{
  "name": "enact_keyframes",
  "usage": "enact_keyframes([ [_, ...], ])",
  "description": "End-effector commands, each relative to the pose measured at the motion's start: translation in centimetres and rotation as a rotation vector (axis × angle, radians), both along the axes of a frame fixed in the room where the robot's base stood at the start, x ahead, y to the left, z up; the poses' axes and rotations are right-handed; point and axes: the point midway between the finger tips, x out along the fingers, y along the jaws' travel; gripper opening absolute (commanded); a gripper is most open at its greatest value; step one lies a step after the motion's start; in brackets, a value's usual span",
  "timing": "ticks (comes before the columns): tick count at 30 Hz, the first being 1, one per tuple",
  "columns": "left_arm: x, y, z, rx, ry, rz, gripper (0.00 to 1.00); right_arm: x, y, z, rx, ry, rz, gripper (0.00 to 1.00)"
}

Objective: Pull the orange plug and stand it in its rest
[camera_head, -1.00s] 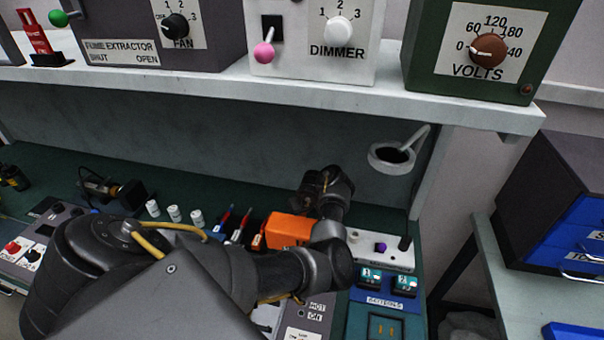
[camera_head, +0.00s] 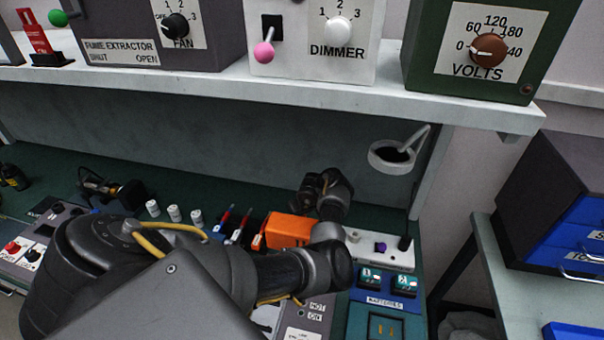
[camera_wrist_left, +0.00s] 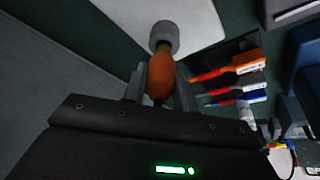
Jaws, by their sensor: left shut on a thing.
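In the left wrist view, my left gripper (camera_wrist_left: 160,92) is shut on the orange plug (camera_wrist_left: 160,76), with one finger on each side of its orange body. The plug's grey round end (camera_wrist_left: 163,37) points away from the gripper, in front of a pale panel (camera_wrist_left: 190,18). I cannot tell whether it touches the panel. In the head view, my left arm bends up to a dark wrist (camera_head: 325,190), and the plug and fingertips are not clearly visible. I cannot make out the plug's rest. My right gripper is not in view.
An orange box (camera_head: 288,230) is beside my left wrist. A shelf edge (camera_head: 300,98) runs above.

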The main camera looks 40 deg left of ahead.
Motion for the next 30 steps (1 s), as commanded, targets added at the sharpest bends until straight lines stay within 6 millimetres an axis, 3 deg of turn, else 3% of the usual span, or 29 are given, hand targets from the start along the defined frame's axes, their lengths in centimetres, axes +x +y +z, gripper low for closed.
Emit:
enact_keyframes([
  [30, 0.0, 0.0, -2.6, 0.000, 0.000, 0.000, 0.00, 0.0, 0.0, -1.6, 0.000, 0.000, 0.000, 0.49],
])
